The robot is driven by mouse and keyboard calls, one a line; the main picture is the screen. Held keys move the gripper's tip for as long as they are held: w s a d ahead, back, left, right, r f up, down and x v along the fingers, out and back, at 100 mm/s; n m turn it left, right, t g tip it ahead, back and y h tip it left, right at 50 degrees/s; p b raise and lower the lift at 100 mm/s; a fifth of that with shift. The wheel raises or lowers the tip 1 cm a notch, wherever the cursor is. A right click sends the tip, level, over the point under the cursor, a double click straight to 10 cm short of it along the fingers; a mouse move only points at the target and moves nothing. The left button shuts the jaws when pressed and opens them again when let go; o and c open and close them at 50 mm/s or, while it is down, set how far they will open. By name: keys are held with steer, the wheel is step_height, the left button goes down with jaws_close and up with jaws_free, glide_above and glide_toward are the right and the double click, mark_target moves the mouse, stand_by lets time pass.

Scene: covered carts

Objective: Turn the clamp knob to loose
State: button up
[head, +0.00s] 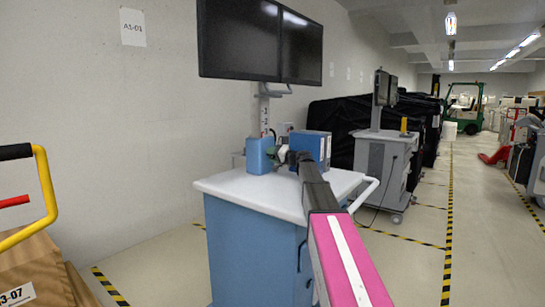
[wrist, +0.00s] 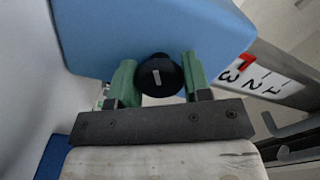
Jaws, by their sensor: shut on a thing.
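The clamp knob (wrist: 160,75) is round and black with a short pale mark on its face, in front of a blue block (wrist: 165,35) in the wrist view. My gripper (wrist: 160,80) has its green fingers on either side of the knob, shut on it. The pale mark runs nearly up and down in the picture. In the head view my gripper (head: 274,154) is beside the blue block (head: 258,156), low by the monitor pole. The knob is too small and covered to make out there.
A pole with a numbered scale (wrist: 265,80) and a red mark stands right of the block. The blue cart (head: 250,245) has a white top (head: 240,190), a second blue box (head: 315,145) and two monitors (head: 240,40) above. A yellow-handled trolley (head: 45,185) stands left.

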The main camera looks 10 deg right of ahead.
steer(key=o, duration=0.9)
steer(key=v, duration=1)
steer(key=shift+s+d, duration=0.25)
steer(key=shift+s, duration=0.05)
steer(key=shift+s+d, duration=0.1)
